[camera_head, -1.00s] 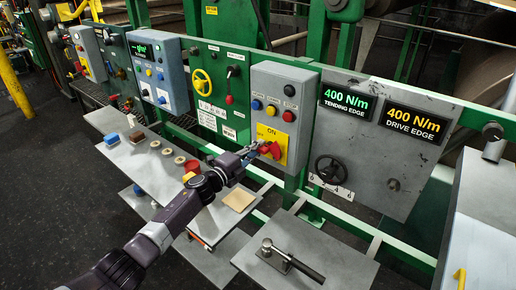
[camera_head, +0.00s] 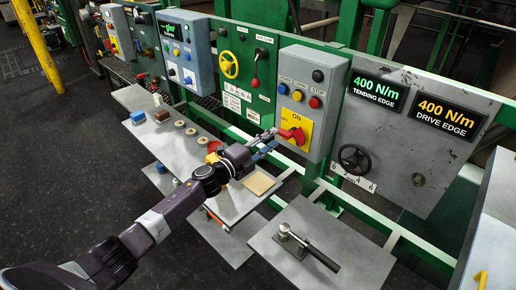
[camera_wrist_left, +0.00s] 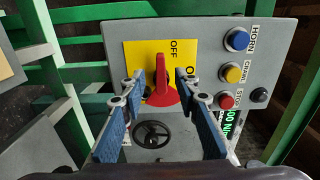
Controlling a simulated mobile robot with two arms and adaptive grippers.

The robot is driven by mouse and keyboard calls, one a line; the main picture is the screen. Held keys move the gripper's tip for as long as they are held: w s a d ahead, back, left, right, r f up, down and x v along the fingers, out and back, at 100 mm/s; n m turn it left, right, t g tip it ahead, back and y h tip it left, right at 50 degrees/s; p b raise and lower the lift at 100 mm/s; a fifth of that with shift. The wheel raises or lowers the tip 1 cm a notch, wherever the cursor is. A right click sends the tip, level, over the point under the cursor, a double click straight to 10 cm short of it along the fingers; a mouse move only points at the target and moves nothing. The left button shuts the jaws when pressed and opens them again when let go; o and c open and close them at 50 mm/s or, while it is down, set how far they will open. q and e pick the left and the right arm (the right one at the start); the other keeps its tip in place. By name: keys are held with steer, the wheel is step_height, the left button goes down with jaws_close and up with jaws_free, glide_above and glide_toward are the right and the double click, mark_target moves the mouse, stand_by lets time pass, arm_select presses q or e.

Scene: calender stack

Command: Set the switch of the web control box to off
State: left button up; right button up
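The web control box (camera_head: 318,75) is a grey box on the green frame, with a red rotary switch (camera_head: 292,134) on a yellow plate (camera_head: 303,140). In the left wrist view the red switch handle (camera_wrist_left: 160,80) points up toward the OFF label, with the ON label to its right. My left gripper (camera_head: 270,141) is at the switch. In the wrist view its two blue-padded fingers (camera_wrist_left: 160,92) are open, one on each side of the handle, with gaps visible. Whether either finger touches it is unclear. My right gripper is not in view.
Blue, yellow and red buttons (camera_head: 298,96) sit above the switch. A black handwheel (camera_head: 354,159) is at right. A grey shelf (camera_head: 140,99) with small blocks and rings lies left, beneath my left arm. Another shelf (camera_head: 350,265) holds a metal lever tool (camera_head: 305,247).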

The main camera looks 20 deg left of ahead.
arm_select(q)
steer(key=v, duration=0.6)
steer(key=shift+s, duration=0.2)
